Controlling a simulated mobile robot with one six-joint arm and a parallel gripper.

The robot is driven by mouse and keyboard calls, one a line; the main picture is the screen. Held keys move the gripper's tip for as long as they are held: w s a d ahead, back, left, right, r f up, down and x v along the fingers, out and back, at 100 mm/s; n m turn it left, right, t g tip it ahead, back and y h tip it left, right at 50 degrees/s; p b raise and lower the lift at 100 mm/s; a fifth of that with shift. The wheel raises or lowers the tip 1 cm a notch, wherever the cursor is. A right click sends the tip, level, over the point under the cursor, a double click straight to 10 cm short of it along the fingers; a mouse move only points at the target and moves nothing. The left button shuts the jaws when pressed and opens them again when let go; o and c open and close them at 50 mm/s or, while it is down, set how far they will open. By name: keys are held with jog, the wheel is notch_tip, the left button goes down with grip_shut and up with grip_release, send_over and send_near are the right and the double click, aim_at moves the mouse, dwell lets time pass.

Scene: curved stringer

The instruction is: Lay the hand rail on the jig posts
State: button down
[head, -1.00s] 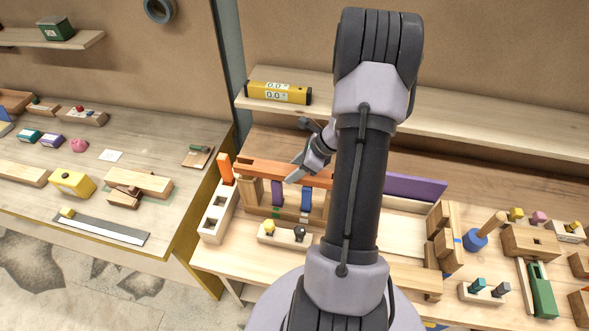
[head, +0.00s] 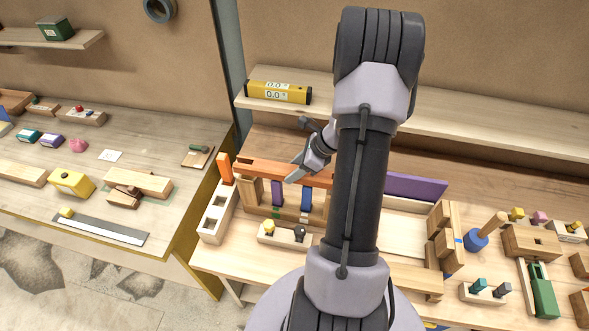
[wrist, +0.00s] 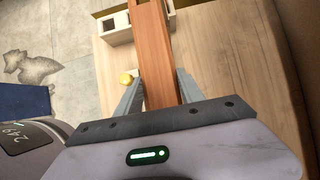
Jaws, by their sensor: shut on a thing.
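The hand rail (head: 262,168) is a long orange-brown wooden bar. In the head view it lies level across the top of the wooden jig posts (head: 252,190), with a purple and a blue upright below it. I cannot tell whether it touches the posts. My gripper (head: 296,176) is shut on the rail near its middle, partly hidden by my arm. In the wrist view the rail (wrist: 152,60) runs between the two grey fingers (wrist: 160,88). The rail's right part is hidden behind my arm in the head view.
A pale block with square holes (head: 214,218) holding an orange piece stands left of the jig. A small block with yellow and dark knobs (head: 284,234) sits in front. A purple board (head: 415,187) is to the right. A yellow level (head: 278,93) lies on the shelf behind.

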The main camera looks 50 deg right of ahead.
jog(key=shift+f+b, duration=1.3)
jog(key=shift+b, duration=0.05)
jog(key=c, duration=0.6)
grip_release()
jog(key=shift+c, duration=0.2)
jog(key=p+v, duration=0.2)
jog(key=v, duration=1.5)
jog(key=shift+s+d+r, duration=0.1)
jog(key=shift+r, duration=0.05)
